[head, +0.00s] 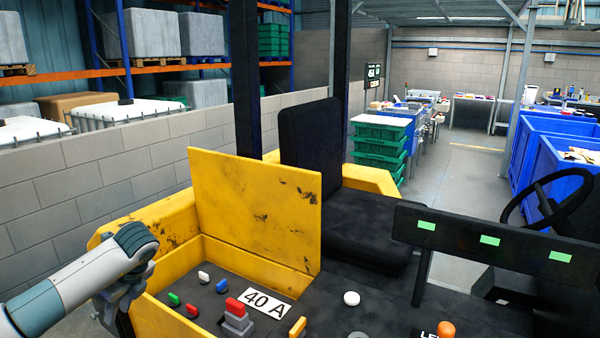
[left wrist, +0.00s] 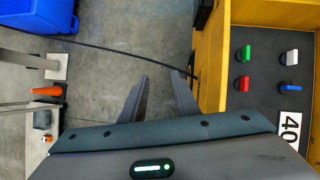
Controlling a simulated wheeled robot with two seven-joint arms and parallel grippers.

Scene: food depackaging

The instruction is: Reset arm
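My left arm comes in from the left in the head view. Its gripper (head: 118,312) hangs down at the outer left side of the yellow vehicle body (head: 255,210), partly hidden by the wrist. In the left wrist view, the two dark fingers of the left gripper (left wrist: 160,78) are apart, with only grey floor between them. The right finger shows close to the yellow panel edge (left wrist: 211,60); I cannot tell whether they touch. The gripper holds nothing. My right gripper is in neither view.
A dark control panel (head: 205,300) carries green, red, white and blue switches, a larger red switch (head: 236,312) and a "40 A" label (head: 264,303). A black seat (head: 365,230) and steering wheel (head: 550,200) are further right. A black cable (left wrist: 110,52) crosses the floor.

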